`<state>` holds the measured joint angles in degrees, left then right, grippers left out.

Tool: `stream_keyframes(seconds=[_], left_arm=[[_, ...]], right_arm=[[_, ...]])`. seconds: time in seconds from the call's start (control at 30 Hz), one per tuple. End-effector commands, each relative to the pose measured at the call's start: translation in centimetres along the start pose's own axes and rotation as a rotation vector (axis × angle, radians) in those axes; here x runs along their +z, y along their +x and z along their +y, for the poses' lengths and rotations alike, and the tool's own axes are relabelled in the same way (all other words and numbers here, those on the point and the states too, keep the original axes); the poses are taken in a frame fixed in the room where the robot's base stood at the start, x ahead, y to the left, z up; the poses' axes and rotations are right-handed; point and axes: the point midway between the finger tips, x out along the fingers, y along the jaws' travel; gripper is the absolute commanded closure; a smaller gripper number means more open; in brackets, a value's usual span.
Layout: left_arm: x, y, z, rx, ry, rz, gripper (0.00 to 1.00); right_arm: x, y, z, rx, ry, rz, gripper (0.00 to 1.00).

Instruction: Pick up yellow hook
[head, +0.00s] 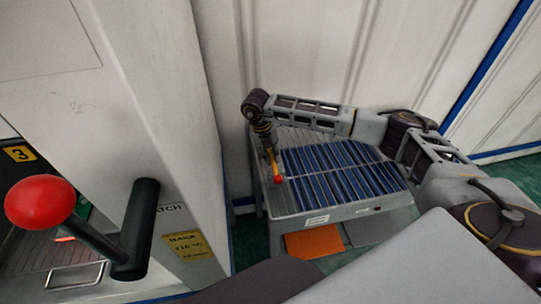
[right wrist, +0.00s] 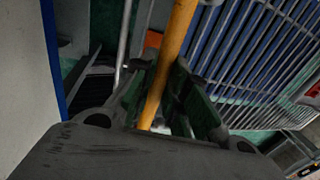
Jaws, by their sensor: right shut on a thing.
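The yellow hook (head: 272,161) is a thin yellow rod with a red tip in the head view. It hangs down from my right gripper (head: 266,143), over the left part of a slatted rack. In the right wrist view the yellow hook (right wrist: 174,55) runs as a yellow bar between the fingers of my right gripper (right wrist: 165,95), which is shut on it. The upper end of the hook is hidden by the gripper. I cannot tell whether the red tip touches the rack. My left gripper is not in view.
The grey rack (head: 340,212) has blue slats and stands against the white wall (head: 310,45). An orange panel (head: 314,241) lies below it. A machine cabinet (head: 150,80) fills the left, with a red ball-ended lever (head: 40,203) sticking out.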

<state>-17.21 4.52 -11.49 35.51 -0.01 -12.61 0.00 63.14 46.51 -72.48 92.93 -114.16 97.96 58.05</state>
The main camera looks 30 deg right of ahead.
Motion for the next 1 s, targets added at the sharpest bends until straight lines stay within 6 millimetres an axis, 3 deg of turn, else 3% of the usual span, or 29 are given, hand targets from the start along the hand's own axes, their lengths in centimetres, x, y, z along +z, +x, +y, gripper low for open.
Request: stream_keyframes(seconds=[0.27, 0.7, 1.0], left_arm=[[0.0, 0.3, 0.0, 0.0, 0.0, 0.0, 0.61], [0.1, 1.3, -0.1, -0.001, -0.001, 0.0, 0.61], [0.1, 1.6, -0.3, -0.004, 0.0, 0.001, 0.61]], right_arm=[[0.1, -1.5, -0.3, 0.001, 0.001, -0.003, 1.0], [0.1, -7.4, -1.4, 0.002, 0.0, -0.004, 1.0], [0.0, -9.8, -1.9, 0.001, 0.0, -0.002, 1.0]])
